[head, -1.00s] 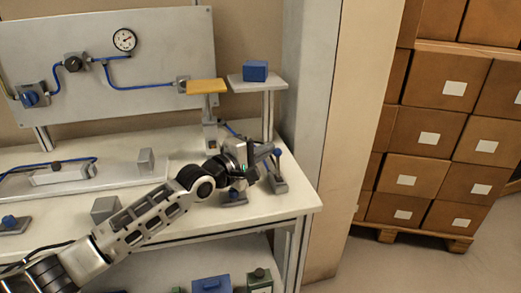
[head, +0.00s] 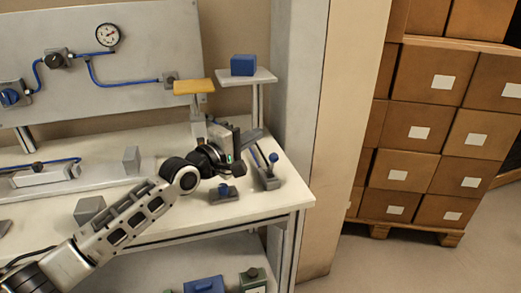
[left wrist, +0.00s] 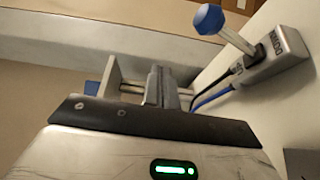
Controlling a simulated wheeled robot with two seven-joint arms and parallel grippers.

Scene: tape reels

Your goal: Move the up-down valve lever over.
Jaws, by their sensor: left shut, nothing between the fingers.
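The valve lever has a blue ball knob (head: 273,158) on a thin metal rod, on a grey base (head: 268,182) near the right end of the bench. In the left wrist view the knob (left wrist: 208,18) is at the top and the rod leans up-left from the base (left wrist: 278,58). My right gripper is out of view.
A yellow plate (head: 194,86) and a white stand (head: 262,77) with a blue block (head: 243,65) rise behind my gripper. A gauge panel (head: 140,60) stands at the back.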

